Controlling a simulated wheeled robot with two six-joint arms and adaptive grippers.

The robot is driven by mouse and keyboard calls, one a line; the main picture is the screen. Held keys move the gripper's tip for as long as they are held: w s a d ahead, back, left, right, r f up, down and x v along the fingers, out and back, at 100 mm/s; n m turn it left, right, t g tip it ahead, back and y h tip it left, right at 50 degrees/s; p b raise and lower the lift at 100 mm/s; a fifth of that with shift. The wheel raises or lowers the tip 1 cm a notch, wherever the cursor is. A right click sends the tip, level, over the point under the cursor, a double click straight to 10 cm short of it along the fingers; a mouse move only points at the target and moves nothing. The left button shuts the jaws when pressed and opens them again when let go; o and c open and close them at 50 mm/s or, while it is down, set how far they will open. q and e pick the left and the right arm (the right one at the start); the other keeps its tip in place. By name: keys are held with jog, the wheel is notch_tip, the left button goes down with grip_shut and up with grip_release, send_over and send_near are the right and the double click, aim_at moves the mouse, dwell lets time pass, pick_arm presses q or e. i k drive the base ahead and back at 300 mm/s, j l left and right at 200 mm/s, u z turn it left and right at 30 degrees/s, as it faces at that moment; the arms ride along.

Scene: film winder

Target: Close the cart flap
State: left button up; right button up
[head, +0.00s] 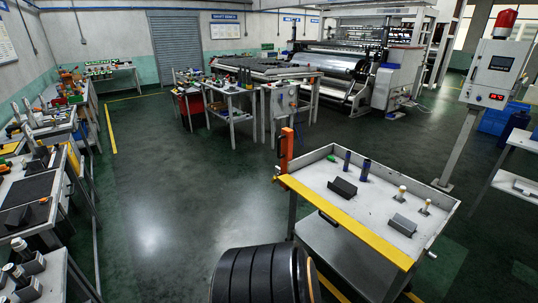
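The cart (340,203) stands at the right front, with a pale top tray and low raised walls. A long yellow flap (350,226) runs along its near-left edge, with a dark handle or slot (328,217) partway along it. I cannot tell the flap's exact tilt from this view. An upright orange post-like part (286,150) stands at the cart's left corner, beside the flap's far end. Neither of my grippers is in view.
Dark blocks (343,187), blue cylinders (365,169) and pale-topped pegs (400,192) stand on the cart. A control post (460,140) rises behind it. Workbenches (40,190) line the left wall. The green floor (170,190) between is clear.

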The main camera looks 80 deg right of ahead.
aim_at(398, 257)
jog(key=z, duration=3.55)
